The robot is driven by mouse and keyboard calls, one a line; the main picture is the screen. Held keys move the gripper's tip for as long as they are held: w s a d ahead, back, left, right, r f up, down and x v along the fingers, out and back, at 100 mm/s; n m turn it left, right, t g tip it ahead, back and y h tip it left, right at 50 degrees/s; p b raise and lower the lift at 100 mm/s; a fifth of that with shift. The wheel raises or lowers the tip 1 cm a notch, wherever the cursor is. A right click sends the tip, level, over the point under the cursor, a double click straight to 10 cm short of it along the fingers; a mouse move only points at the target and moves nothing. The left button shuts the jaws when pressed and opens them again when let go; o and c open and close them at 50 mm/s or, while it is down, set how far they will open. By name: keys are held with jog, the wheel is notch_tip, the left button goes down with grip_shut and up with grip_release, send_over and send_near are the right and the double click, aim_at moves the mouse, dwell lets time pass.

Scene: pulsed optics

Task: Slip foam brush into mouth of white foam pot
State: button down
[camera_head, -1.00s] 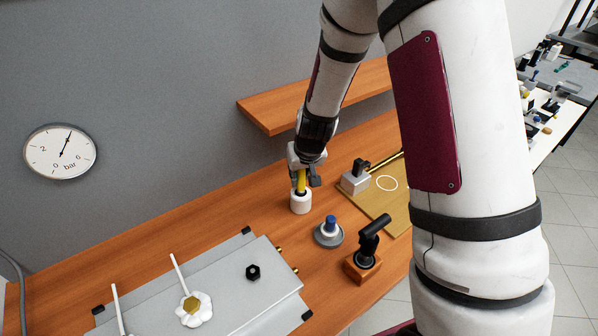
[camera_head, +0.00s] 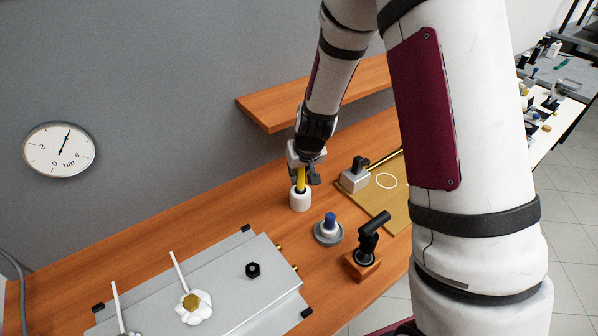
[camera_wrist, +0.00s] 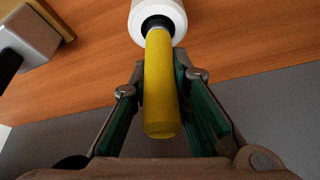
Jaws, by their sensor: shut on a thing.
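The white foam pot (camera_head: 300,201) stands upright on the wooden bench below my gripper (camera_head: 304,178). The foam brush (camera_head: 300,179) shows as a thick yellow handle between my fingers. In the wrist view my gripper (camera_wrist: 161,88) is shut on the yellow handle (camera_wrist: 161,95), with a finger on each side. The brush's far end, with a short pale collar, enters the dark mouth of the white pot (camera_wrist: 158,12). The brush's tip is hidden inside the pot. The head view shows the brush nearly upright over the mouth.
A grey dish with a blue-topped piece (camera_head: 328,231) and a black-handled tool on a wooden block (camera_head: 363,262) stand nearby. A metal block (camera_head: 354,180) sits on a tan board at right. A grey plate (camera_head: 215,285) lies in front. A wooden shelf (camera_head: 260,112) juts out behind.

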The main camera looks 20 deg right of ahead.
jog(key=shift+r, duration=0.2)
jog(key=c, duration=1.4)
grip_release()
jog(key=shift+f, duration=0.1)
jog(key=shift+c, duration=0.2)
jog(key=w+p+v, duration=0.1)
jog(key=p+v, duration=0.1)
jog(key=v, duration=1.3)
jog(key=shift+r+p, duration=0.35)
jog(key=shift+r, duration=0.25)
jog(key=shift+w, duration=0.1)
